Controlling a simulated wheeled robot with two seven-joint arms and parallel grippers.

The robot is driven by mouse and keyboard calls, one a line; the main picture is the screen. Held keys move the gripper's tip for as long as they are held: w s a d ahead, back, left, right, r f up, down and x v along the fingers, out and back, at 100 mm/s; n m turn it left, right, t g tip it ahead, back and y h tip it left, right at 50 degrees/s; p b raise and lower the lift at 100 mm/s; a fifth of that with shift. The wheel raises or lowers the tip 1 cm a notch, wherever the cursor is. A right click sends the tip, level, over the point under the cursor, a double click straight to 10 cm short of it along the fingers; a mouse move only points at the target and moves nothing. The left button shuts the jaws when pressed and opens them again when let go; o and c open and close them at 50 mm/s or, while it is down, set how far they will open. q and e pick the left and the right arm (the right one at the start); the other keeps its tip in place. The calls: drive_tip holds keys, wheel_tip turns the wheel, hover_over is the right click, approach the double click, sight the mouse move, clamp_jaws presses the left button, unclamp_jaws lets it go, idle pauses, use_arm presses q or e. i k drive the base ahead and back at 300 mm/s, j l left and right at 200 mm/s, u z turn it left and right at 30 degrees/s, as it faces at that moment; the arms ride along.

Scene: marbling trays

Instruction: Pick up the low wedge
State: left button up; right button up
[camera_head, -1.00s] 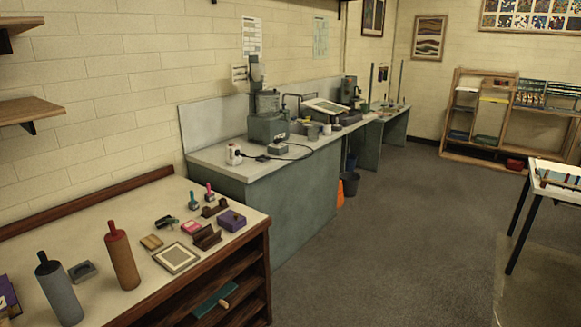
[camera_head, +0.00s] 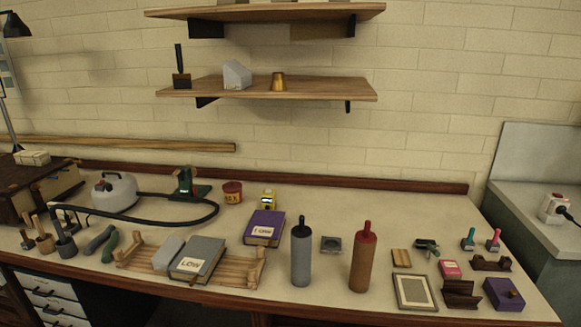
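Neither of my grippers is in view. A grey slab-like block (camera_head: 203,249) with a white label that seems to read "LOW" lies on a slatted wooden rack (camera_head: 133,262) on the bench. A lighter grey block (camera_head: 167,254) lies against its left side. A purple block (camera_head: 266,218) behind and to the right also has a white label; its lettering is too small to read surely. A pale grey wedge-shaped piece (camera_head: 236,74) stands on the lower wall shelf. I cannot tell for sure which of these is the low wedge.
On the bench (camera_head: 345,208), a grey roller (camera_head: 301,257) and a red-topped brown roller (camera_head: 363,262) stand upright right of the blocks. Small tools and a framed panel (camera_head: 415,292) crowd the right end.

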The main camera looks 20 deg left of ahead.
sight(162, 259)
drive_tip(key=i+u, duration=0.15)
drive_tip(key=u, duration=0.3)
drive_tip(key=i+l+u, duration=0.1)
drive_tip(key=u, duration=0.4)
drive_tip(key=l+u, duration=0.25)
drive_tip(key=u, duration=0.2)
drive_tip(key=i+l+u, duration=0.1)
drive_tip(key=u, duration=0.35)
drive_tip(key=l+u, duration=0.3)
drive_tip(key=u, duration=0.15)
drive_tip(key=l+u, duration=0.25)
drive_tip(key=u, duration=0.25)
drive_tip(key=l+u, duration=0.85)
drive_tip(key=l, duration=0.25)
